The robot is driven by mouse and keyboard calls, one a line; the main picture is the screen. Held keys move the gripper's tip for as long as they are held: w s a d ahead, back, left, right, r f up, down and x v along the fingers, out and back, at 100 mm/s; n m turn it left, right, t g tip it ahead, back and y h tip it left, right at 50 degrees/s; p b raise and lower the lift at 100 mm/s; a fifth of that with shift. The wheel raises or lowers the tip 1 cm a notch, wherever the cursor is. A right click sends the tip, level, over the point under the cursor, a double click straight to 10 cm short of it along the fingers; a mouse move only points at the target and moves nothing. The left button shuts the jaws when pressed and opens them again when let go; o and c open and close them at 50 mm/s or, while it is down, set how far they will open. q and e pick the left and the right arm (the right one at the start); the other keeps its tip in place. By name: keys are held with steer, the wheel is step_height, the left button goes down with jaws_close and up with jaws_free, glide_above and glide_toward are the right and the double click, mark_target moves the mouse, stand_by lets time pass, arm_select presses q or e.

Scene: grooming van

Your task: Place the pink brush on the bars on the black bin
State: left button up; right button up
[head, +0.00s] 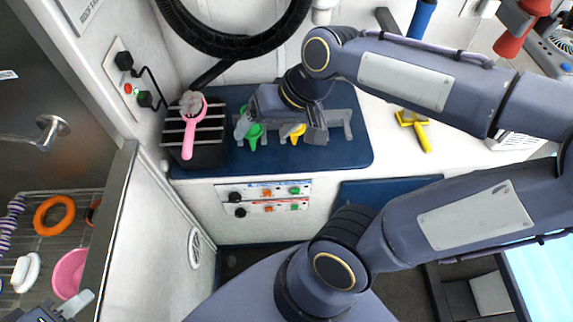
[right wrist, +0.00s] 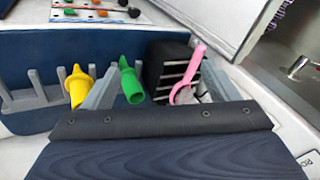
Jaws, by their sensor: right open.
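The pink brush (head: 188,140) lies across the pale bars on top of the black bin (head: 208,156), its handle toward the bin's front edge and its greyish head toward the back. In the right wrist view the brush (right wrist: 197,62) lies over the bars of the black bin (right wrist: 160,68), partly behind one finger. My right gripper (head: 243,125) is open and empty, just right of the bin and apart from the brush; its fingers (right wrist: 163,74) spread wide in the wrist view. My left gripper (head: 68,306) is partly cut off at the lower left; its jaws are unclear.
Right of the bin, a grey rack (head: 337,122) holds a green nozzle (head: 254,137) and a yellow nozzle (head: 297,133) on the blue mat (head: 352,158). A black hose loops above. A wire shelf with an orange ring (head: 54,216) and pink bowl (head: 70,273) is at left.

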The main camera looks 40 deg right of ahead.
steer(key=s+a+f+n+t, duration=0.1)
steer(key=s+f, duration=0.1)
steer(key=s, duration=0.6)
steer(key=shift+a+f+n, duration=0.3)
steer(key=shift+f+n, duration=0.05)
steer(key=shift+n, duration=0.05)
steer(key=shift+s+d, duration=0.1)
stand_by(0.8)
